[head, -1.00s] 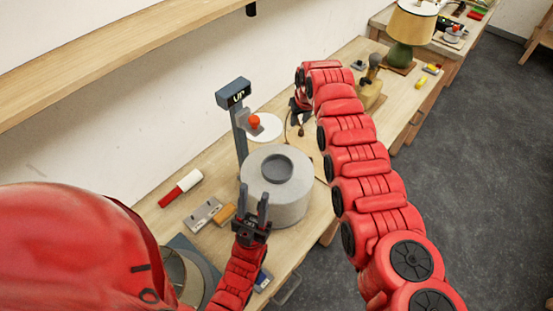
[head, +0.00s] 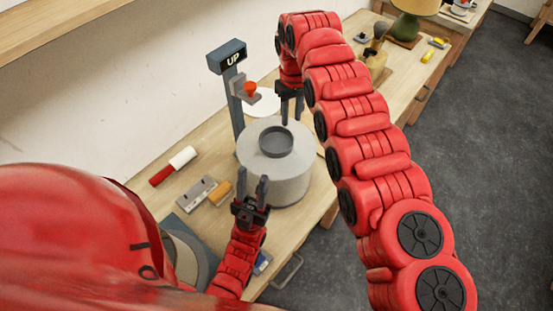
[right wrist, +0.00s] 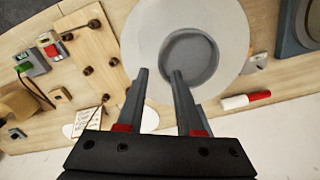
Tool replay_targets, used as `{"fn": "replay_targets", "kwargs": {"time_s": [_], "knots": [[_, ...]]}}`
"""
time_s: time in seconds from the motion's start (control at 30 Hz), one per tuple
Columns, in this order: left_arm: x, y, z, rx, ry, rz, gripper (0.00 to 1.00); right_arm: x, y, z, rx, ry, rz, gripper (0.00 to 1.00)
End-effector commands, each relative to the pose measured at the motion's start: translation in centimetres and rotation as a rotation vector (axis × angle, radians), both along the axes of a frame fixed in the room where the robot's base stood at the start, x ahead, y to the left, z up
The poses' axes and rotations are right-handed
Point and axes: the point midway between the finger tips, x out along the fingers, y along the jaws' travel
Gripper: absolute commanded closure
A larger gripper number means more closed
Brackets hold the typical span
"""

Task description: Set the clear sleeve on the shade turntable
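A large pale grey drum (head: 290,188) stands mid-bench, with a dark-rimmed round piece or recess (head: 276,141) on top; it also shows in the right wrist view (right wrist: 232,75). I cannot tell whether either is the shade turntable. No clear sleeve can be made out for sure. A curved grey-beige piece (head: 187,258) on a dark plate at lower left is mostly hidden by my left arm. My right gripper (head: 291,120) is open and empty, pointing down beside the drum's far edge. My left gripper (head: 252,182) is open, in front of the drum, with nothing visible between its fingers.
A post with an "UP" sign (head: 233,60) and a red knob (head: 250,88) stands behind the drum. A red-and-white marker (head: 173,166), a grey metal block (head: 197,192) and an orange block (head: 220,193) lie at left. A wooden board (right wrist: 88,62) lies beside the drum.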

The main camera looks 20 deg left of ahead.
Motion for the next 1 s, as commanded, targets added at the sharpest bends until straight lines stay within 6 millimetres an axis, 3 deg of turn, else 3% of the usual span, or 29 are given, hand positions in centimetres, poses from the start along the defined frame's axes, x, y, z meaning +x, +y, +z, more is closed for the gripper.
{"fn": "replay_targets", "kwargs": {"time_s": [0.03, 0.37, 0.43, 0.6, 0.83, 0.87, 1.0], "knots": [[0.0, 0.0, -0.5, 0.000, -0.001, 0.000, 0.61, 0.0, 0.0, -0.9, 0.001, -0.001, 0.000, 0.65], [0.0, 0.0, -0.2, 0.000, -0.001, 0.000, 0.61, -0.1, -0.2, -2.7, 0.000, 0.003, -0.001, 0.65], [0.0, 0.0, 0.5, 0.000, -0.001, 0.000, 0.61, -0.1, -0.2, -3.1, 0.001, 0.001, 0.000, 0.65], [0.0, 0.0, 0.3, 0.000, -0.001, 0.000, 0.61, -0.2, -0.3, -6.0, 0.001, -0.001, -0.001, 0.65], [0.0, 0.0, 0.3, 0.000, -0.001, 0.000, 0.61, -0.1, -0.3, -6.3, 0.001, -0.002, -0.001, 0.65], [0.0, 0.0, 0.3, 0.000, -0.001, 0.000, 0.61, -0.1, -0.3, -6.3, 0.001, -0.002, 0.000, 0.67], [0.0, 0.0, 0.3, 0.000, -0.001, 0.000, 0.61, -0.1, -0.3, -6.3, 0.001, -0.002, 0.000, 0.92]]}}
